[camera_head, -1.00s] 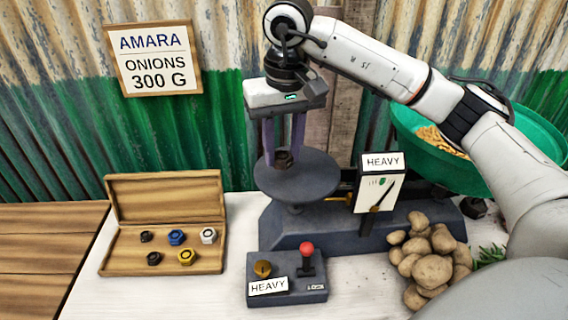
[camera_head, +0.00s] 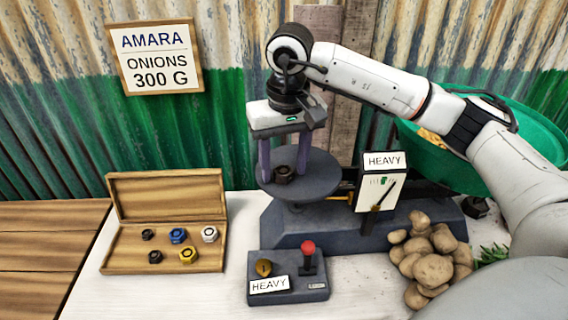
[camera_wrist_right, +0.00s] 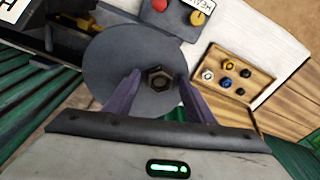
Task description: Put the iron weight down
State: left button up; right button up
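The iron weight (camera_head: 284,174), a dark hex nut shape, rests on the round grey scale pan (camera_head: 322,184). It also shows in the right wrist view (camera_wrist_right: 158,77), lying on the pan. My right gripper (camera_head: 283,172) comes down from above, its two purple-grey fingers on either side of the weight. The wrist view shows the fingers (camera_wrist_right: 158,82) spread, with gaps between them and the weight, so it is open. My left gripper is not in view.
The balance (camera_head: 290,229) carries a HEAVY sign (camera_head: 384,160) and a dial. A control box (camera_head: 315,291) with a red knob stands in front. An open wooden case (camera_head: 118,257) with several weights is at left. Potatoes (camera_head: 432,270) and a green bowl (camera_head: 535,130) are at right.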

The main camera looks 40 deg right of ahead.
aim_at(285, 175)
jog(key=shift+r, duration=0.3)
notch_tip(285, 175, up, 12)
jog(key=s, duration=0.1)
jog(key=shift+s+a+f+p, duration=0.15)
jog(key=shift+a+f+p, duration=0.05)
jog(key=shift+p, duration=0.15)
jog(key=shift+a, duration=0.1)
